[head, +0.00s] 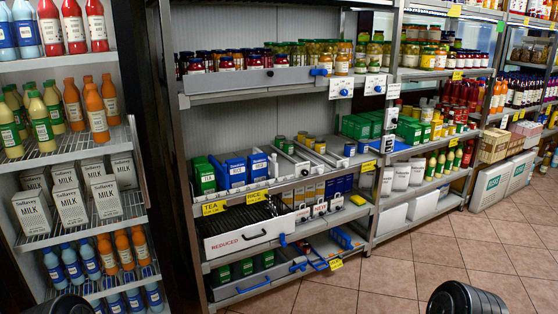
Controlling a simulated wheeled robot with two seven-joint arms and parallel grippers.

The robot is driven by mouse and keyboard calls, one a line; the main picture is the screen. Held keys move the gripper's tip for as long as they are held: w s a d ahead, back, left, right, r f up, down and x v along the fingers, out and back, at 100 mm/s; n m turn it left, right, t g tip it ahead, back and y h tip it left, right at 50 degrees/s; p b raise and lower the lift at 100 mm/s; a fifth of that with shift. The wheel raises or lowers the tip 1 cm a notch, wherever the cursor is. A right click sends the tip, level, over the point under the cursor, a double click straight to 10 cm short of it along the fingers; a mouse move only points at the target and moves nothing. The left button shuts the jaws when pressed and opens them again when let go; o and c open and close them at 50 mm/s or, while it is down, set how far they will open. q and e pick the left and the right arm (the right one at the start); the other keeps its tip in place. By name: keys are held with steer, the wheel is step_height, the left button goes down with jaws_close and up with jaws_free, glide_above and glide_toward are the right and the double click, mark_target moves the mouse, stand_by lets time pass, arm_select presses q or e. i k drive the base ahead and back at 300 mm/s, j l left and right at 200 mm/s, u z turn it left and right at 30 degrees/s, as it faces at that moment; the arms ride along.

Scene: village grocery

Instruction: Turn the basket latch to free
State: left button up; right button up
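A dark wire basket (236,215) sits in the middle shelf unit, behind a pale front panel marked REDUCED (232,240). A blue handle (283,240) shows at the panel's lower right. Neither gripper is in view; only dark rounded parts of my arms show at the bottom edge.
Below the basket is a grey drawer (265,283) with a blue handle, beside blue rails (330,247). Above are jars and another blue knob (318,72). A milk and bottle shelf (85,225) stands close at left. Tiled floor (400,275) is clear at right front.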

mark_target(282, 242)
steer(key=i+z, duration=0.15)
steer(key=i, duration=0.2)
steer(key=i+l, duration=0.35)
steer(key=i+l+z, duration=0.1)
steer(key=i+l, duration=0.2)
steer(key=i, duration=0.25)
steer(key=i+l, duration=0.35)
steer(key=i+l+z, duration=0.1)
steer(key=i+l, duration=0.2)
steer(key=i, duration=0.25)
steer(key=i+l, duration=0.25)
steer(key=i, duration=0.2)
